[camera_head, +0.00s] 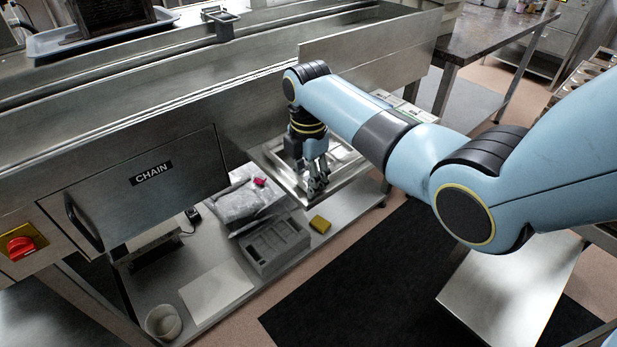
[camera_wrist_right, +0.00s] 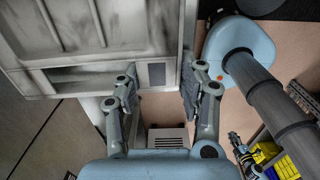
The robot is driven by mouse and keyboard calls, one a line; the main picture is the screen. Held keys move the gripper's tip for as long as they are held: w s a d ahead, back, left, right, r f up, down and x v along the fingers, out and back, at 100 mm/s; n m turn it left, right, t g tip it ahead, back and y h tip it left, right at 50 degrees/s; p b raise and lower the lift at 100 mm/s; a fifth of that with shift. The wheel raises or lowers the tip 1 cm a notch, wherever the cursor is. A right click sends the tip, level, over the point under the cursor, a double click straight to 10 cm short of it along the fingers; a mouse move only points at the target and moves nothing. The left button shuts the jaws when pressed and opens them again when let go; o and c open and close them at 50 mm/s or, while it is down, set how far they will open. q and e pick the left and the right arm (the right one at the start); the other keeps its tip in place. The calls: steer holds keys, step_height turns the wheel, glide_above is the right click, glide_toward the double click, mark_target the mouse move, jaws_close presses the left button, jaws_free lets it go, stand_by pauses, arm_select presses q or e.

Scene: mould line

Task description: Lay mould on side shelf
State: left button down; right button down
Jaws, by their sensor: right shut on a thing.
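My right gripper (camera_head: 314,184) reaches down beside the front of the steel line and is shut on a shiny metal mould (camera_head: 345,160). The mould looks like a shallow rectangular plate with a raised rim, roughly level. In the right wrist view the fingers (camera_wrist_right: 163,88) close on the edge of the ribbed, worn grey mould (camera_wrist_right: 90,45), which extends to the upper left. The fingers hide part of the edge. A bare metal shelf (camera_head: 510,290) lies at the lower right; I cannot tell whether it is the side shelf. My left gripper does not show.
A low steel shelf under the line holds a grey compartmented tray (camera_head: 272,247), a plastic bag (camera_head: 243,200), a yellow sponge (camera_head: 320,224), a white sheet (camera_head: 216,292) and a cup (camera_head: 163,322). A black mat (camera_head: 370,270) covers the floor. The "CHAIN" panel (camera_head: 140,190) is left.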

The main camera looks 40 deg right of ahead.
steer(key=c, duration=0.8)
jaws_free()
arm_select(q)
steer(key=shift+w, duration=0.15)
arm_select(e)
steer(key=shift+o, duration=0.2)
steer(key=shift+r, duration=0.3)
step_height(320, 180, up, 11)
steer(key=shift+r, duration=0.2)
steer(key=shift+s+f, duration=0.1)
